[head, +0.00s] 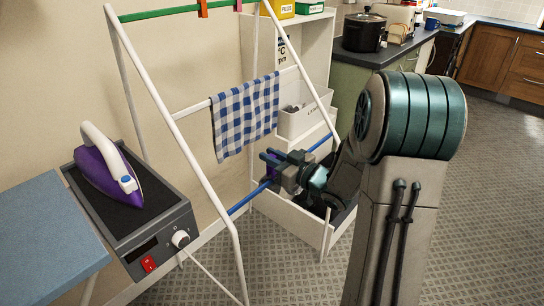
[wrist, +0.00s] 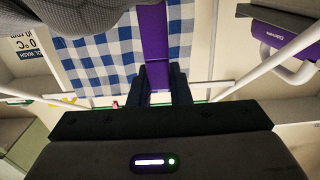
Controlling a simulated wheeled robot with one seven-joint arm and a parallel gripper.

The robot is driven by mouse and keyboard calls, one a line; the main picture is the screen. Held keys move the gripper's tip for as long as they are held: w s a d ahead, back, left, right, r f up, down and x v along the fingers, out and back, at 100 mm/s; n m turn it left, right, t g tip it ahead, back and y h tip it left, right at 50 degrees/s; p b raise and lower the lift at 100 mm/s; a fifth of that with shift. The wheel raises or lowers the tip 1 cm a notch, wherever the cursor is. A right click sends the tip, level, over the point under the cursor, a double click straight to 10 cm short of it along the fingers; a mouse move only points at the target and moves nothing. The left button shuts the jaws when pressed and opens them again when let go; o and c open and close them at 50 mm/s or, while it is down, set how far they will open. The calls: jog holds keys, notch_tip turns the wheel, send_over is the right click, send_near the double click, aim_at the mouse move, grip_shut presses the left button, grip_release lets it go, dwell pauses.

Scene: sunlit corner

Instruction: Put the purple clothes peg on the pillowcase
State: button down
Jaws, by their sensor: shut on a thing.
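The purple clothes peg (wrist: 154,45) is between my gripper's fingers in the wrist view and sticks out past their tips. In the head view only a bit of purple shows at the fingers. My gripper (head: 267,170) is shut on the peg, below the cloth and close to the rack's blue lower bar. A blue-and-white checked cloth (head: 246,116), the only hanging cloth I see and seemingly the pillowcase, hangs over the rack's white middle bar. In the wrist view the cloth (wrist: 100,62) lies behind the peg; I cannot tell whether they touch.
The white drying rack's side rail (head: 172,138) and blue lower bar (head: 248,198) are close to my gripper. A purple iron (head: 108,172) stands at left. A white shelf unit (head: 314,40) stands behind. Floor at right is clear.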

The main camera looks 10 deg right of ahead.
jog(key=shift+f+b, duration=1.75)
jog(key=shift+f, duration=0.45)
jog(key=c, duration=1.3)
grip_release()
jog(key=shift+o, duration=0.2)
jog(key=shift+r, duration=0.1)
notch_tip(320, 180, up, 7)
jog(key=p, duration=0.5)
jog(key=shift+r, duration=0.1)
